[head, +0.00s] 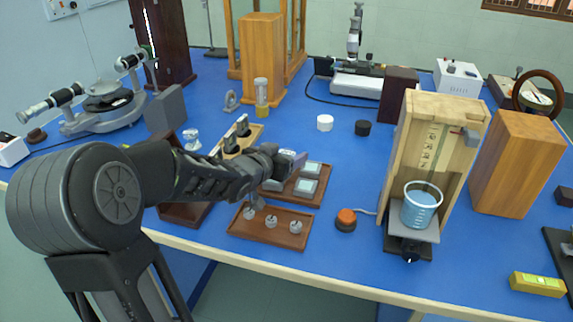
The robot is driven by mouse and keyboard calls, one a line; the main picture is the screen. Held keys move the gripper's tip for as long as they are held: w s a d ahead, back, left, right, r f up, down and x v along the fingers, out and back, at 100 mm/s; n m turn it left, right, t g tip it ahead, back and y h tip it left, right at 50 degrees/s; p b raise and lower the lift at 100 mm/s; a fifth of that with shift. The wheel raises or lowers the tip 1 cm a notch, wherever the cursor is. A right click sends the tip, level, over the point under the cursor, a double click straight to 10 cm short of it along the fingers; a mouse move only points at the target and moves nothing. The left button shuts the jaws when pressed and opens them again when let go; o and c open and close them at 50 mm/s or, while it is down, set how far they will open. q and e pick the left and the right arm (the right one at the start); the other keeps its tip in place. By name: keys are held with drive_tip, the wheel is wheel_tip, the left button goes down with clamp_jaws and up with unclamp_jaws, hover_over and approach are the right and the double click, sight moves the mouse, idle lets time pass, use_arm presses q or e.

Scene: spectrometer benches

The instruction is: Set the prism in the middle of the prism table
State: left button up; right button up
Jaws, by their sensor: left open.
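The spectrometer (100,112) stands at the far left of the blue bench, and its round dark prism table (106,92) looks bare. My left arm reaches across from the left. My left gripper (286,162) is open over the left part of a wooden tray (290,197) that bears pale, glassy blocks (306,186). The gripper and wrist hide part of this tray. A small greyish-purple piece shows at the fingers; I cannot tell whether it is the prism or part of the gripper. My right gripper is not in view.
A tray with several metal weights (271,221) lies in front, near the bench edge. A wooden stand with a beaker (421,206) rises at the right, beside an orange-topped button (346,219). A grey block (166,108) stands right of the spectrometer. Blue bench behind the gripper is partly clear.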

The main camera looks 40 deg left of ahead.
sight(287, 153)
use_arm(q)
drive_tip(key=shift+f, duration=0.3)
drive_tip(key=shift+c, duration=0.4)
clamp_jaws()
idle(0.5)
wheel_tip(287, 153, up, 10)
drive_tip(key=p, duration=0.5)
drive_tip(key=shift+w+r+p, duration=0.1)
drive_tip(key=shift+r+p, duration=0.05)
drive_tip(key=shift+p, duration=0.2)
